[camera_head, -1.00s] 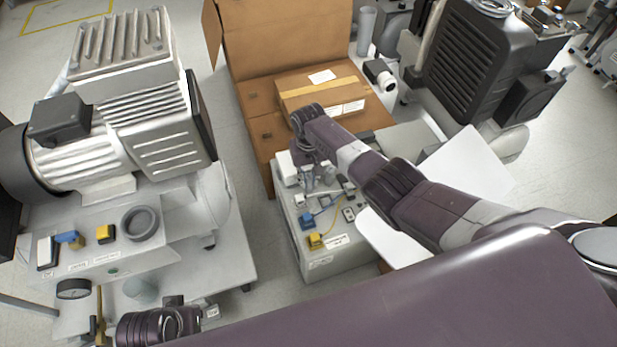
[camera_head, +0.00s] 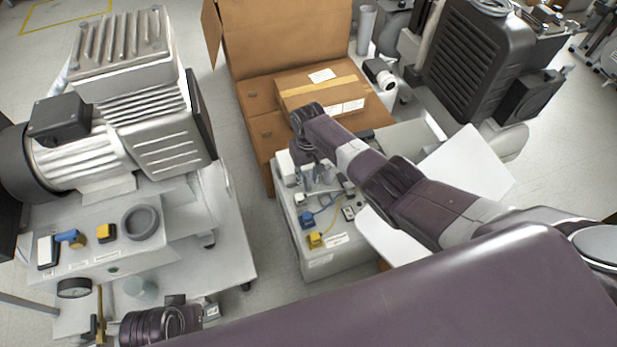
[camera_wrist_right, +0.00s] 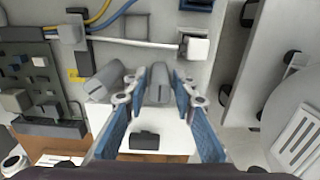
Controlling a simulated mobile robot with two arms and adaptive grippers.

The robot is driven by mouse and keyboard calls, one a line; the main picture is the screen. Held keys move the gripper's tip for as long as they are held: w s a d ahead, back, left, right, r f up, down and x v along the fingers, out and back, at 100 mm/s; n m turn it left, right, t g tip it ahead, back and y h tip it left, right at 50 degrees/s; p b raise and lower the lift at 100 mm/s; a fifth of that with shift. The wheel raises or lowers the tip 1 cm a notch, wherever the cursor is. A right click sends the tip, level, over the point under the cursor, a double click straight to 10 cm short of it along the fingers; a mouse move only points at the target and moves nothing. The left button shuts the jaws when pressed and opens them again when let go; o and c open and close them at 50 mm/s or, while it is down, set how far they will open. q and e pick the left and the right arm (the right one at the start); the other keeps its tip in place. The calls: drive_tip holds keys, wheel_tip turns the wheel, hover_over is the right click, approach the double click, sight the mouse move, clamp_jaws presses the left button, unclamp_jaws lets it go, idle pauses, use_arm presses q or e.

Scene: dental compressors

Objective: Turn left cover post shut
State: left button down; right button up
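Two short grey slotted posts show in the right wrist view. One post (camera_wrist_right: 158,85) stands between the fingertips of my right gripper (camera_wrist_right: 160,82). The other post (camera_wrist_right: 104,82) leans at an angle just left of the fingers. The blue-padded fingers are open, with a small gap visible on each side of the middle post. In the head view my right gripper (camera_head: 318,180) points down over the small grey bench unit (camera_head: 318,262), and its wrist partly hides the posts. My left gripper (camera_head: 205,312) is at the bottom left; its fingers are too unclear to read.
Blue (camera_head: 306,220) and yellow (camera_head: 315,240) connectors with cables sit on the unit near the gripper. An open cardboard box (camera_head: 285,45) with a taped carton (camera_head: 320,92) stands behind. A large compressor (camera_head: 120,110) is at left. Bare floor lies between the benches.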

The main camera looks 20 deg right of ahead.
wheel_tip(320, 180, up, 12)
idle(0.6)
idle(0.5)
